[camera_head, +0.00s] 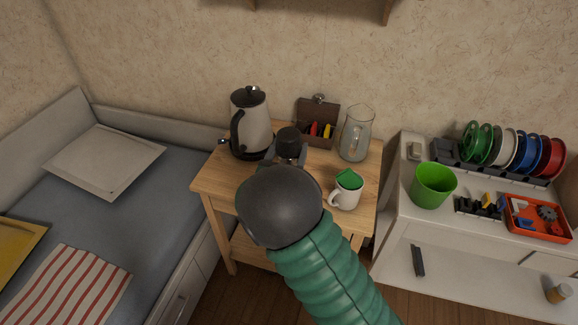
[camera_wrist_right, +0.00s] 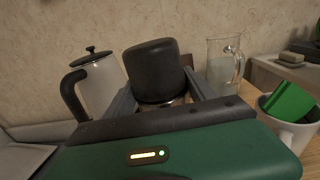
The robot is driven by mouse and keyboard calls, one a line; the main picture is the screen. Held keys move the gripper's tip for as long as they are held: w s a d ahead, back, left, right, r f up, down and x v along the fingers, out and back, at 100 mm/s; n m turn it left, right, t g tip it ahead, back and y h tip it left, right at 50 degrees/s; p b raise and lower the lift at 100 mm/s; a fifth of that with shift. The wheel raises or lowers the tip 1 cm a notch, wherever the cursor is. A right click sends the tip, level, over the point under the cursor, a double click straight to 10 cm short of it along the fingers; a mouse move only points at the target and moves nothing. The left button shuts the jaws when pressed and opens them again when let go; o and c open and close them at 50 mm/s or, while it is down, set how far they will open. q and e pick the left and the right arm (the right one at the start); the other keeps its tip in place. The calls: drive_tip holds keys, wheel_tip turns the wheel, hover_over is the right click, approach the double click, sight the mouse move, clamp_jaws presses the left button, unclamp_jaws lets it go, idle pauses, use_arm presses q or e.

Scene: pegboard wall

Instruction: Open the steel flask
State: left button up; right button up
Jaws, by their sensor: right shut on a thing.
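The steel flask shows mostly as its black rounded cap (camera_head: 288,138), upright over the wooden table. The cap also shows large in the right wrist view (camera_wrist_right: 155,70), with a sliver of steel (camera_wrist_right: 173,102) under it. My right gripper (camera_head: 288,156) is shut on the flask, with one finger on each side around the lower edge of the cap. The flask body is hidden by my gripper and arm. I cannot tell whether the cap is loose or whether the flask rests on the table. My left gripper is not in view.
A kettle (camera_head: 252,125) stands close left of the flask. A brown box (camera_head: 318,116) with colored items is behind, a glass jug (camera_head: 356,135) behind right, and a white mug (camera_head: 346,193) with a green item front right. A white shelf (camera_head: 405,215) stands right.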

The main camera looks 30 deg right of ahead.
drive_tip(key=shift+s+d, duration=0.1)
drive_tip(key=shift+d, duration=0.35)
clamp_jaws()
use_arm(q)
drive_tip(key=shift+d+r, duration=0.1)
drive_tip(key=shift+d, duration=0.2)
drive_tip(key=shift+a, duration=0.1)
use_arm(e)
drive_tip(key=shift+a+r, duration=0.1)
drive_tip(key=shift+a, duration=0.05)
